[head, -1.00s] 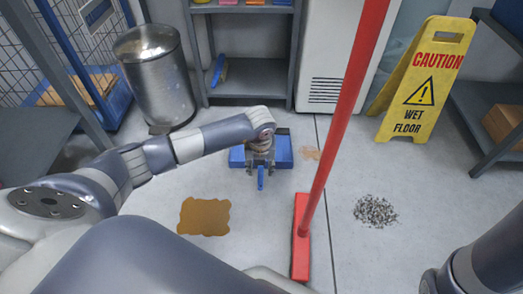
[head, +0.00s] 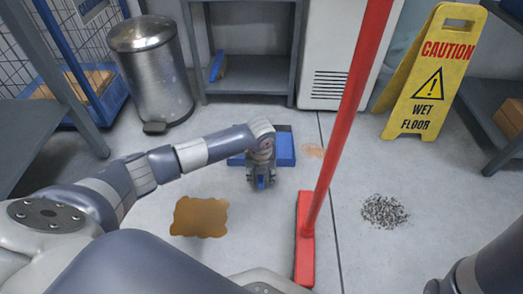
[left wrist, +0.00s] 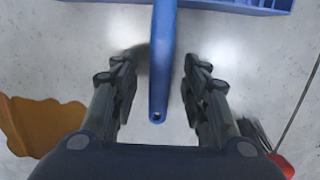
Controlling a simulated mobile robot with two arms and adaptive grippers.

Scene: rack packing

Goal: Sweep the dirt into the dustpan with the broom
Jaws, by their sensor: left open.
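The blue dustpan (head: 285,149) lies on the floor near the middle of the head view, its handle toward me. My left gripper (head: 262,180) is over the handle. In the left wrist view the open fingers (left wrist: 160,95) are on either side of the blue handle (left wrist: 162,70), with a gap on each side. The red broom (head: 305,245) stands with its head on the floor and its red pole (head: 345,120) rising to the upper right. A grey speckled dirt pile (head: 384,211) lies right of the broom. My right gripper is not seen; only part of that arm shows at lower right.
A brown puddle (head: 199,217) lies left of the dustpan, and a faint stain (head: 313,151) lies to its right. A yellow wet-floor sign (head: 430,85) stands at right. A metal bin (head: 151,75) and a grey shelf (head: 250,80) stand behind. Floor around the dirt is clear.

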